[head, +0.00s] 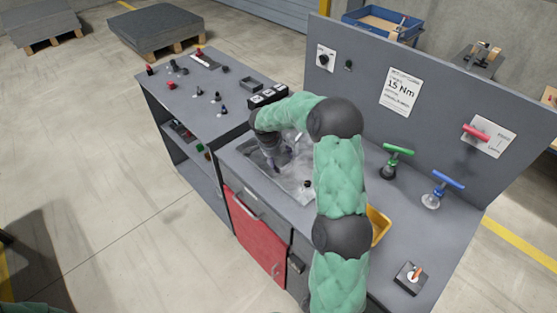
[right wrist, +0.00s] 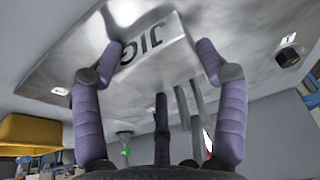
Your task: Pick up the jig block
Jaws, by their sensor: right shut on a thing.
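The jig block (right wrist: 155,40) is a shiny grey metal piece with the letters JIG on its face in the right wrist view. In the right wrist view the purple fingers of my right gripper (right wrist: 163,58) are on either side of the lettering, shut on the block. Whether the block is clear of the surface under it cannot be told. My left gripper is out of view.
Small parts (head: 217,97) stand on the left bench. Green (head: 397,150) and blue (head: 447,182) T-handles stand at right, near the upright back panel (head: 350,85). A yellow bin (head: 379,226) is partly behind my arm.

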